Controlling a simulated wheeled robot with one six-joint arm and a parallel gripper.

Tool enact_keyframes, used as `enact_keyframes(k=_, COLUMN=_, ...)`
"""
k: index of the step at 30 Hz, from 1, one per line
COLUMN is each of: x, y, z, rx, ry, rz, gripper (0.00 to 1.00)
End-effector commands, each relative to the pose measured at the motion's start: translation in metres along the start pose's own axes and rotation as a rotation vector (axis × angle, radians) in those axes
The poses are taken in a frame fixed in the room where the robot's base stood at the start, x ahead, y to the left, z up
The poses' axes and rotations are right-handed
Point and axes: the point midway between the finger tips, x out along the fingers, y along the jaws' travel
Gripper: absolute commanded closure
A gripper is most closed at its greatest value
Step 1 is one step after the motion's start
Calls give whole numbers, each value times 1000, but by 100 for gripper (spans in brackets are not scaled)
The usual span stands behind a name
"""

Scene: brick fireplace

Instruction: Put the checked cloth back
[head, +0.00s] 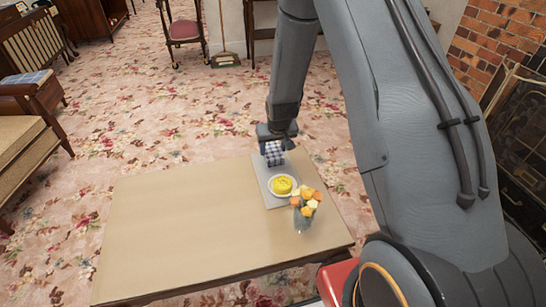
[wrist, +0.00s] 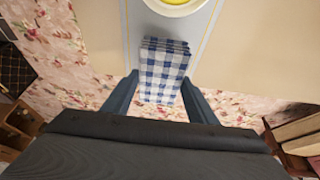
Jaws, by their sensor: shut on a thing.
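The checked cloth (head: 274,153), blue and white and folded, is in my gripper (head: 277,140) over the far end of the low table (head: 190,220). In the wrist view the cloth (wrist: 163,68) lies between the two fingers of my gripper (wrist: 157,92), which are shut on it. A pale mat (head: 262,177) lies on the table under and in front of the cloth. I cannot tell whether the cloth touches the mat.
A white plate with a yellow item (head: 282,187) stands on the mat. A vase of orange and yellow flowers (head: 305,203) stands close by. The table's left half is clear. A bench (head: 30,150) is at the left and a brick wall (head: 500,35) at the right.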

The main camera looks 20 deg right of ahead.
Motion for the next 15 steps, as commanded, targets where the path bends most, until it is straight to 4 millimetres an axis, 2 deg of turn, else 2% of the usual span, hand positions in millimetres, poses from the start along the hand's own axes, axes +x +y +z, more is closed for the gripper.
enact_keyframes(k=9, x=33, y=0, z=15, rx=0, ry=-3, rz=0, gripper=73)
enact_keyframes(k=15, x=34, y=0, z=15, rx=0, ry=0, rz=0, gripper=73)
